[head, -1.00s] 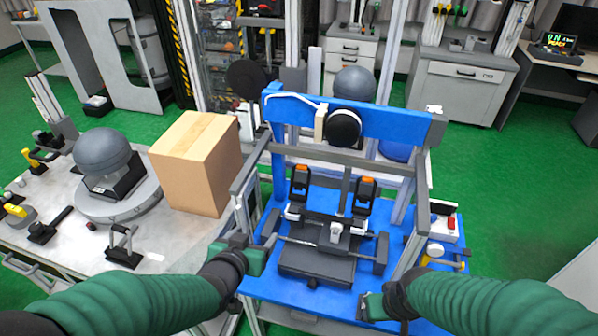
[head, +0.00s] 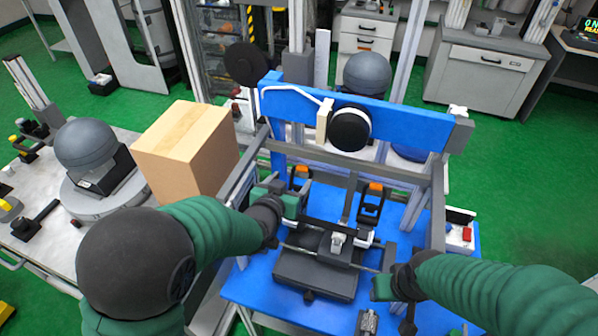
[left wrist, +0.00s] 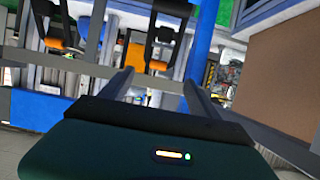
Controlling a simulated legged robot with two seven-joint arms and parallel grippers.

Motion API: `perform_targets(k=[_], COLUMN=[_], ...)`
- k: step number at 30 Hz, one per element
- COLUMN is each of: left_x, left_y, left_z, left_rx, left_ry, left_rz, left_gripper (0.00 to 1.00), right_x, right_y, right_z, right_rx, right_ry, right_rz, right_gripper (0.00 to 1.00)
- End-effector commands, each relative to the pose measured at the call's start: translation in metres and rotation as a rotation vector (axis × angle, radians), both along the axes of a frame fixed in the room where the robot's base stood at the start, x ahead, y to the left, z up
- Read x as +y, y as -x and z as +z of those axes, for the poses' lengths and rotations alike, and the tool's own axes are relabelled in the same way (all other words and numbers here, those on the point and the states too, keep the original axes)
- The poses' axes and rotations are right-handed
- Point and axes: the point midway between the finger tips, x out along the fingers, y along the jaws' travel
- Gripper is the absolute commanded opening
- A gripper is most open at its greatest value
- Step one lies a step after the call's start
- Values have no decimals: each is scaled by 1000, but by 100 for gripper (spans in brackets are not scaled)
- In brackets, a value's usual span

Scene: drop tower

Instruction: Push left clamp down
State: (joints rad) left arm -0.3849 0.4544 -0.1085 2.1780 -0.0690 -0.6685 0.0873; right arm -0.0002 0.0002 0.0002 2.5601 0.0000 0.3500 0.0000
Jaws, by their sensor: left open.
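The left clamp (head: 300,173), black with an orange tip, stands upright on the blue fixture. In the head view its lower part is hidden behind my left gripper (head: 301,192). The left wrist view shows that clamp (left wrist: 165,38) with its orange part just ahead of and between my open fingers (left wrist: 160,92); I cannot tell if they touch. The right clamp (head: 371,202), also black and orange, stands upright to the right and shows at the left of the wrist view (left wrist: 57,25). My right gripper (head: 383,288) is low at the fixture's right side, its fingers unclear.
A blue crossbeam (head: 400,118) with a black round part (head: 350,129) spans the fixture behind the clamps. Grey frame bars run along both sides. A cardboard box (head: 185,150) and a grey ball (head: 86,145) stand on the left table. A dark block (head: 315,275) lies in front.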

Motion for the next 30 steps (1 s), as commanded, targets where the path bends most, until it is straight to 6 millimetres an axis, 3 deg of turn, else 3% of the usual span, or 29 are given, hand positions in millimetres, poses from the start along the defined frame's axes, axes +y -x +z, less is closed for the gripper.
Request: perform_targets(k=[3, 9, 20, 30], left_x=[-9, -19, -21, -21], left_y=[-26, -57, -65, -65], left_z=[-12, -25, -28, -28], left_rx=[0, -1, -2, -2], left_ry=[0, 0, 1, 1], left_rz=[0, 0, 0, 0], left_gripper=[71, 71, 71, 26], right_x=[0, 0, 0, 0], right_y=[0, 0, 0, 0], right_z=[-2, -3, -3, -3], right_rx=[0, 0, 0, 0], right_ry=[0, 0, 0, 0], right_rz=[0, -1, 0, -1], right_gripper=[47, 47, 47, 47])
